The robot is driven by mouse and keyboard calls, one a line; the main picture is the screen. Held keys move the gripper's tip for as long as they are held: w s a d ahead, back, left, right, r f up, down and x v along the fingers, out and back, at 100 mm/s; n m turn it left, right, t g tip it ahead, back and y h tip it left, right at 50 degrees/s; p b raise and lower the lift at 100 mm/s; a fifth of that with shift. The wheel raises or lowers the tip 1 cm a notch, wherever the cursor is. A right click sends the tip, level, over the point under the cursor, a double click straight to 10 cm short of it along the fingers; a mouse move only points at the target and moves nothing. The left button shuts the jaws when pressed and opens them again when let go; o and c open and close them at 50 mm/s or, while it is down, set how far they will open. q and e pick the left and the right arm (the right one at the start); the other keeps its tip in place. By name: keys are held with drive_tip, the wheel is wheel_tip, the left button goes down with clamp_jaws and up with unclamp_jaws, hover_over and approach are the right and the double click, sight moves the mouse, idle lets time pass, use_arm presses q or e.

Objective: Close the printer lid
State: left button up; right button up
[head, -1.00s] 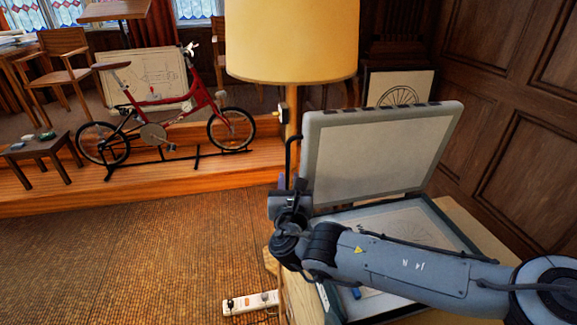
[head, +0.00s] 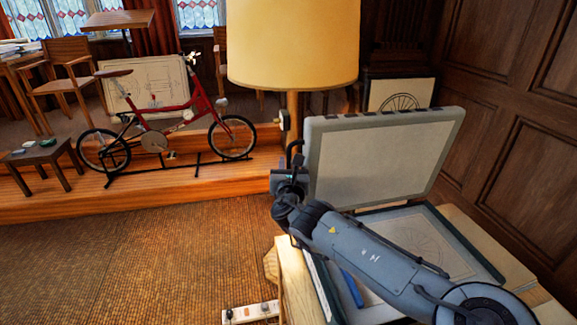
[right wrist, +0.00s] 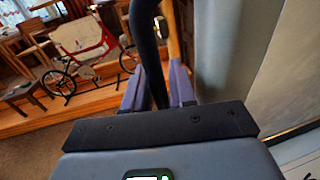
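The printer (head: 322,290) stands on a wooden table, its lid (head: 380,160) raised and leaning slightly back. A sheet with a wheel drawing (head: 420,245) lies on its bed. My right gripper (head: 292,168) is beside the lid's left edge, near a dark curved bar. In the right wrist view, the right gripper (right wrist: 157,85) has its two bluish fingers apart with the dark bar (right wrist: 148,45) between them; I cannot tell whether they touch it. The lid (right wrist: 265,70) shows at the right there. My left gripper is not in view.
A floor lamp (head: 293,45) stands close behind the printer's left side. A blue object (head: 352,289) lies at the bed's left. A power strip (head: 250,312) is on the floor. A red bicycle (head: 165,115) stands on a wooden step. Carpet at left is clear.

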drive_tip(key=shift+w, duration=0.2)
drive_tip(key=shift+c, duration=0.3)
clamp_jaws()
